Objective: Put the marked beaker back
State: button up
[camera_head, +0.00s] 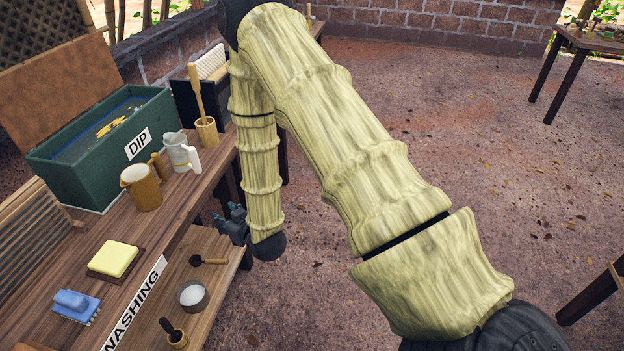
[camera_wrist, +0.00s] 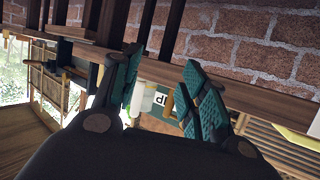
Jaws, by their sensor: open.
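A pale, whitish beaker with a white handle (camera_head: 181,152) stands upright on the washing table (camera_head: 112,232), in front of the green dip tank (camera_head: 60,170). A brown jug with a handle (camera_head: 141,186) stands to its left. I cannot read a mark on either vessel. My gripper (camera_head: 228,219) is open and empty, beyond the table's right edge and low near the lower shelf, apart from both vessels. In the wrist view, my gripper's fingers (camera_wrist: 163,65) are spread. A pale vessel (camera_wrist: 146,98) shows beyond them in the gap, probably the whitish beaker.
A wooden cup with a stick (camera_head: 206,131) and a dark rack (camera_head: 192,100) stand at the table's back. The lower shelf holds a bowl (camera_head: 193,295). The floor to the right is open.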

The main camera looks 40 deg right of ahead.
jog(key=s+a+f+g, duration=0.1)
jog(key=s+f+g, duration=0.3)
jog(key=s+f, duration=0.65)
jog(key=s+f+g, duration=0.3)
jog(key=s, duration=0.7)
jog(key=s+f+g, duration=0.3)
jog(key=s, duration=0.7)
jog(key=s+f+g+h, duration=0.1)
jog(key=s+f+g, duration=0.2)
jog(key=s, duration=0.8)
jog(key=shift+m+g, duration=0.4)
jog(key=shift+s+d, duration=0.1)
jog(key=shift+s, duration=0.05)
